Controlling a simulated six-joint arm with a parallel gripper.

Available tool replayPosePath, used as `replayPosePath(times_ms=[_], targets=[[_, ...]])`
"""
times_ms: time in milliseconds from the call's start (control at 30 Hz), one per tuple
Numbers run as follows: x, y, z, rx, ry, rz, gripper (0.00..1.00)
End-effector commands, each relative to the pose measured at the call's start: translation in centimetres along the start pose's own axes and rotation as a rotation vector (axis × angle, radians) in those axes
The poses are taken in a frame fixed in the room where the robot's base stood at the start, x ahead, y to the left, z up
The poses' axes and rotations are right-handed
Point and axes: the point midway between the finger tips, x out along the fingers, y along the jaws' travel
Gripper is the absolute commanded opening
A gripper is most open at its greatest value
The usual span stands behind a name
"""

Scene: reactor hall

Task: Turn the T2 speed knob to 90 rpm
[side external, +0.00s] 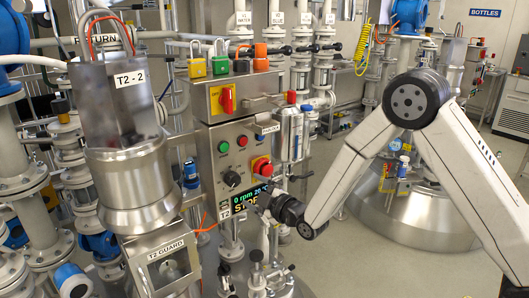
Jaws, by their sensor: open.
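The T2 control panel (213,165) is a steel box in the middle of the side view. A black round knob (232,179) sits on the lower left of its front; its pointer is too small to read. The display (242,201) below it reads 0 rpm, 20 °C and a partly covered word like STOP. My gripper (262,201) is at the right end of the display, lower right of the knob and apart from it. It is open, with nothing seen between its small dark fingers. My wrist hides the area behind it.
A red mushroom button (261,167) sits right of the knob, close above my gripper. Small buttons (242,141) and a red-yellow switch (226,100) are higher up. The T2 guard box (170,265) stands lower left. Pipes and valves (258,275) crowd the space below.

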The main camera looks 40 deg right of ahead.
Motion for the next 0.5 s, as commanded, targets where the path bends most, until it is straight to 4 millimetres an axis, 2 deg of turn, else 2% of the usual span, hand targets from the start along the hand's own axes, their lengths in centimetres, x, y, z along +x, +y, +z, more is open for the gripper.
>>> replayPosePath(times_ms=[500], targets=[[5.1,-0.1,0.1,0.001,-0.001,-0.002,0.94]])
